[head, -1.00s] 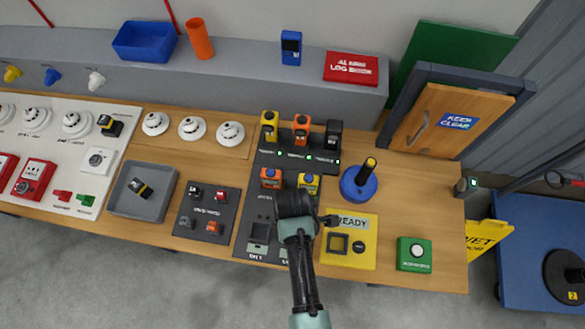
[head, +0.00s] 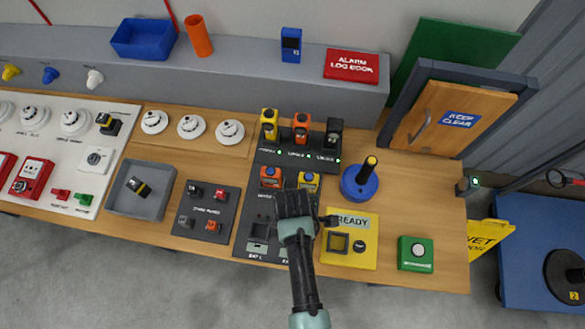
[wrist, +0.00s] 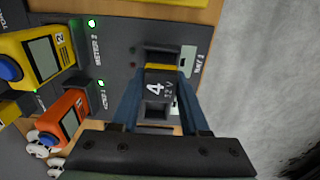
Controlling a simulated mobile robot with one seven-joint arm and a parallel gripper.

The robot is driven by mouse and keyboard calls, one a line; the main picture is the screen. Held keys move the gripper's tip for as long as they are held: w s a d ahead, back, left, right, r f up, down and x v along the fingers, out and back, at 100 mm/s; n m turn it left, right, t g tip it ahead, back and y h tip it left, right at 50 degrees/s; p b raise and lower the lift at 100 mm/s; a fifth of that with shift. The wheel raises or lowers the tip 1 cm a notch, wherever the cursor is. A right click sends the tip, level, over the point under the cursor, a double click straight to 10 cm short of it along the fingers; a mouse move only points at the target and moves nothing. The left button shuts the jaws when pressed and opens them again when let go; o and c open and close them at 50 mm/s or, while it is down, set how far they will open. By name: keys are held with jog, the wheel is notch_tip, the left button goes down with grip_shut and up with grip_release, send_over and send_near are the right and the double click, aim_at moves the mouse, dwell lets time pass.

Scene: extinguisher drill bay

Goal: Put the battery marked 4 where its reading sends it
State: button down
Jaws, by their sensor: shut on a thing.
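The battery marked 4 (wrist: 158,88) is dark with a yellow band and a "12 V" mark. In the wrist view it lies between my fingers, over or in a slot beside the label BAY 2 (wrist: 197,68); I cannot tell whether it is seated. My gripper (wrist: 165,110) is shut on it. In the head view my gripper (head: 293,205) is above the dark tester panel (head: 240,247) and hides the battery. An orange tester (head: 271,178) and a yellow tester (head: 308,182) sit behind it; their readings are too small to tell.
A yellow READY station (head: 365,262) stands right of my gripper, with a green button box (head: 415,254) beyond it. Three upright handsets and a blue round stand (head: 360,183) are behind.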

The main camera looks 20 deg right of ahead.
jog(key=shift+f+b, duration=0.6)
jog(key=shift+f, duration=0.3)
dwell(0.4)
grip_release()
dwell(0.4)
jog(key=shift+r, duration=0.1)
jog(key=shift+r+p, duration=3.15)
jog(key=shift+r, duration=0.3)
